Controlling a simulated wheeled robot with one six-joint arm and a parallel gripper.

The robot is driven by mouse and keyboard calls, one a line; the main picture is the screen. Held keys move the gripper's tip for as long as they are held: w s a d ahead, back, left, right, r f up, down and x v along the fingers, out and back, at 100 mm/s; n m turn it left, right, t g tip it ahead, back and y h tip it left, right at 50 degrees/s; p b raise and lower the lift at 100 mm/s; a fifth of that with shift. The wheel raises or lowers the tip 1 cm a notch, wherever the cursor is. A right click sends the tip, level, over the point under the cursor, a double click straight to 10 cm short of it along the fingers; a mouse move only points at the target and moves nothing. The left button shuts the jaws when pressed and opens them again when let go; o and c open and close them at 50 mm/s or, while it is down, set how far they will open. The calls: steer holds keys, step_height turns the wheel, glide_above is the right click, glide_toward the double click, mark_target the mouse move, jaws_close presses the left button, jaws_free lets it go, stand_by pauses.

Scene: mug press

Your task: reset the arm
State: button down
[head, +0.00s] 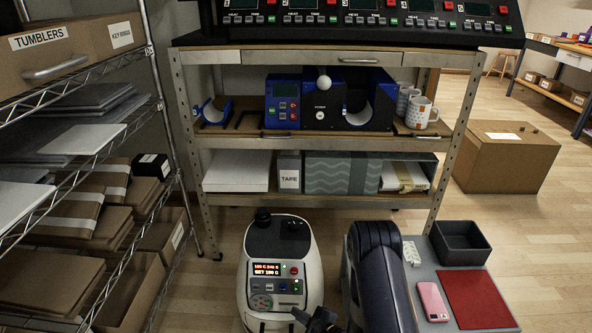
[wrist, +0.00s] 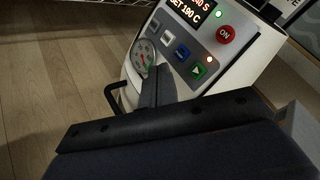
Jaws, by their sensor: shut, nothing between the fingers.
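My gripper (head: 318,319) is at the bottom middle of the head view, just right of a white machine's lower front, partly cut off by the frame edge. Its dark fingers (wrist: 160,84) are shut and empty in the wrist view. My dark arm rises to its right. The white machine (head: 257,250) has a lit display reading SET 190 C, a red ON button, a green button and a gauge. Its panel (wrist: 190,50) fills the upper part of the wrist view, behind the fingertips. Whether the fingers touch it, I cannot tell.
A shelf unit behind holds a blue mug press (head: 340,100), patterned mugs (head: 420,112) and boxes. A wire rack (head: 150,60) stands left. A grey deck at right carries a dark tray (head: 460,256), a pink phone (head: 432,301) and a red mat (head: 478,299). Floor shows beyond.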

steer(key=shift+s+r, duration=0.25)
steer(key=shift+s, duration=0.9)
steer(key=shift+w, duration=0.1)
steer(key=w+b, duration=0.1)
steer(key=w+f+b, duration=0.1)
steer(key=w, duration=0.1)
steer(key=w+b, duration=0.2)
steer(key=shift+w+f, duration=0.1)
steer(key=shift+f, duration=0.3)
steer(key=r+p, duration=0.1)
steer(key=p, duration=0.2)
steer(key=shift+w, duration=0.15)
steer(key=shift+p, duration=0.4)
